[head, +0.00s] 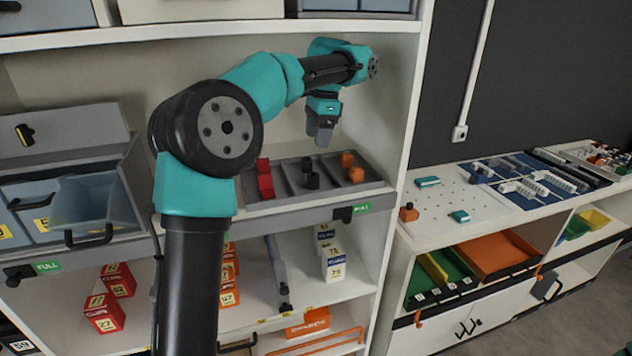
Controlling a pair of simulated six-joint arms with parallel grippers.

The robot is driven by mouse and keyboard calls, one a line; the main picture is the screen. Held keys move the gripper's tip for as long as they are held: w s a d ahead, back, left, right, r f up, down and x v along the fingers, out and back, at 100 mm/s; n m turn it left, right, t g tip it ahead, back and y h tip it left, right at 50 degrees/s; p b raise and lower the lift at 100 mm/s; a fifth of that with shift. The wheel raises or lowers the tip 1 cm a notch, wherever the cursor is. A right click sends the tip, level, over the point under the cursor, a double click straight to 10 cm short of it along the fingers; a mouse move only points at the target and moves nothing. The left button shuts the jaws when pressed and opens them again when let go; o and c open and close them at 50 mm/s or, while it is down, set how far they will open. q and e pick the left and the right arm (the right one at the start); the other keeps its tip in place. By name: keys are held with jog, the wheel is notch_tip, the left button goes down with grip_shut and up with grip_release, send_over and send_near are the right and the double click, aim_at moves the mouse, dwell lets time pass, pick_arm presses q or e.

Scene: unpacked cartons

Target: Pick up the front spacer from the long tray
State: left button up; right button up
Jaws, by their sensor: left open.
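The long grey tray (285,192) sits on the middle shelf and is split into compartments. Two small black ring-like pieces stand in its middle compartment, which I take for the spacers: the front spacer (312,181) and a rear spacer (307,164) just behind it. My left gripper (323,138) points down above the back of the tray, apart from the pieces. It is open and empty, though the gap between its fingers is hard to see. My right gripper is not in view.
The white shelf upright (405,120) stands close on the right. A shelf edge (350,25) runs above my arm. A grey bin (75,200) is at left.

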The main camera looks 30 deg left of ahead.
aim_at(314, 175)
pick_arm(q)
jog(key=f, duration=0.6)
jog(key=shift+s+a+f, duration=0.25)
jog(key=shift+s+a, duration=0.05)
jog(key=shift+s, duration=0.05)
jog(key=shift+f, duration=0.1)
jog(key=f, duration=0.2)
jog(key=s+f, duration=0.1)
jog(key=shift+d+f, duration=0.15)
jog(key=shift+f, duration=0.85)
jog(key=shift+c, duration=0.3)
jog(key=c, duration=0.9)
jog(key=shift+r, duration=0.1)
jog(key=shift+c, duration=0.2)
